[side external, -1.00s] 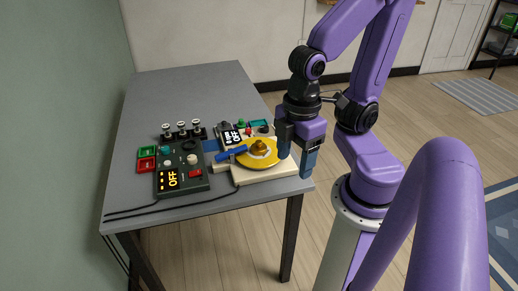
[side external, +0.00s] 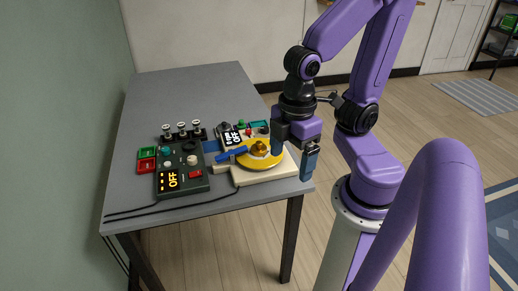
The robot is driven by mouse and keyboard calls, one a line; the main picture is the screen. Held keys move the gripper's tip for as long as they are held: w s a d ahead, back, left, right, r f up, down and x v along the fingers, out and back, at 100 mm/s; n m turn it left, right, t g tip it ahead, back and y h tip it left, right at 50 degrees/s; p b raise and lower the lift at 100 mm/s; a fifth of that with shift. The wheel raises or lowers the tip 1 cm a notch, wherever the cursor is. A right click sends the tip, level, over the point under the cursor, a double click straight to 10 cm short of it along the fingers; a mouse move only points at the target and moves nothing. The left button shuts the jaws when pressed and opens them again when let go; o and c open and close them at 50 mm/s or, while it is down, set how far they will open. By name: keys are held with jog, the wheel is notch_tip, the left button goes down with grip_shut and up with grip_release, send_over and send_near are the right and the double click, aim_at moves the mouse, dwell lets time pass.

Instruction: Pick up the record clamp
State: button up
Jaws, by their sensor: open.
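The record clamp (side external: 260,147) is a small gold-brown knob at the centre of the yellow record (side external: 250,161). The record lies on a cream turntable (side external: 270,176) near the right front corner of the table. A blue tonearm-like bar (side external: 230,154) reaches over the record's left side. My gripper (side external: 294,163) is open and empty. It points down at the right side of the turntable, with one finger over the record's right edge and the other out past the table's edge. The clamp is to the left of both fingers. I cannot tell whether the near finger touches the record.
A dark control box (side external: 181,178) with an OFF display stands left of the turntable. Red and green blocks (side external: 146,159) and a row of knobs (side external: 182,132) are beside and behind it. A white device (side external: 232,137) stands behind the record. The back of the grey table (side external: 190,90) is clear.

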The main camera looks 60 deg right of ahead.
jog(key=w+d+n, duration=0.1)
jog(key=w+d, duration=0.1)
jog(key=w, duration=0.6)
jog(key=n, duration=0.3)
send_over(258, 143)
notch_tip(258, 143, down, 5)
notch_tip(258, 143, down, 10)
jog(key=shift+s+f, duration=0.1)
jog(key=shift+s, duration=0.05)
jog(key=shift+d+f, duration=0.1)
jog(key=shift+f, duration=3.3)
